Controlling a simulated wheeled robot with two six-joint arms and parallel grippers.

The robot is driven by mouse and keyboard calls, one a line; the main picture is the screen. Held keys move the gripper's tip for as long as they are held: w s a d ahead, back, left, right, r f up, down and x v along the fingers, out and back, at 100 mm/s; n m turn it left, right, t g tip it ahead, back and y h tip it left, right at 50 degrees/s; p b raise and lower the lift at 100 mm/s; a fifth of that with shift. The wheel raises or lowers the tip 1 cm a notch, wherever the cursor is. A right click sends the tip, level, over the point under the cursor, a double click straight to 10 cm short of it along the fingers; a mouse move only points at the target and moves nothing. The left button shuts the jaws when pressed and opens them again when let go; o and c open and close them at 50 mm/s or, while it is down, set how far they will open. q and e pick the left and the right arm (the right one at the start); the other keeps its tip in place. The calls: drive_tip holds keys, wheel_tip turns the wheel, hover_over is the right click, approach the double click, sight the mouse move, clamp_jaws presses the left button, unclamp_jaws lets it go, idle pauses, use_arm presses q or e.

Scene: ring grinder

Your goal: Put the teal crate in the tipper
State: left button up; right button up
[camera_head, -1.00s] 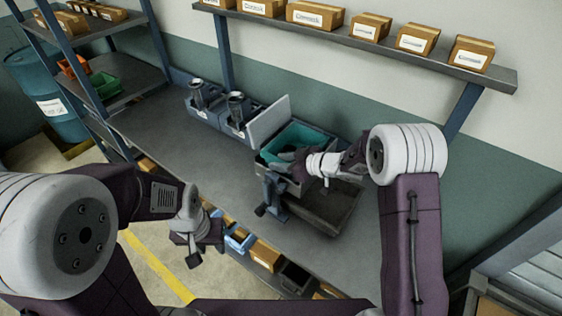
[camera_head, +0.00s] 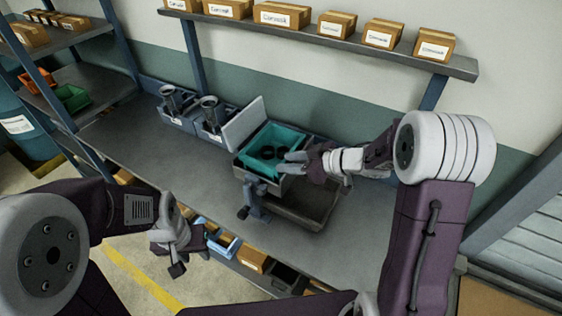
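The teal crate (camera_head: 263,163) sits in the grey tipper (camera_head: 247,172), whose pale lid or plate (camera_head: 243,121) stands raised at its left side. Dark ring-like parts lie inside the crate. My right gripper (camera_head: 284,164) is at the crate's right side, with its fingers apart and nothing visible between them. Whether a finger still touches the crate's rim cannot be told. My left gripper (camera_head: 191,263) hangs in front of the bench's front edge, away from the crate, with its fingers apart and empty.
A grey tray (camera_head: 305,210) lies under and right of the tipper. Two blue-grey bins with dark cylindrical parts (camera_head: 211,113) stand left of it. The bench's left part (camera_head: 140,150) is clear. A shelf with cardboard boxes (camera_head: 285,15) runs above. Small bins (camera_head: 225,245) line the lower front.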

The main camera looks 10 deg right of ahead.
drive_tip(key=s+d+f+m+h, duration=0.3)
drive_tip(key=d+f+m+h, duration=0.1)
drive_tip(key=d+m+h, duration=0.6)
drive_tip(key=s+f+g, duration=0.2)
drive_tip(key=s+g, duration=0.1)
drive_tip(key=s, duration=0.5)
drive_tip(key=s+f+m+g, duration=0.1)
drive_tip(key=s+f+g, duration=0.2)
drive_tip(key=s, duration=0.6)
drive_tip(key=shift+s+a, duration=0.15)
drive_tip(key=shift+a, duration=0.2)
drive_tip(key=shift+r, duration=0.1)
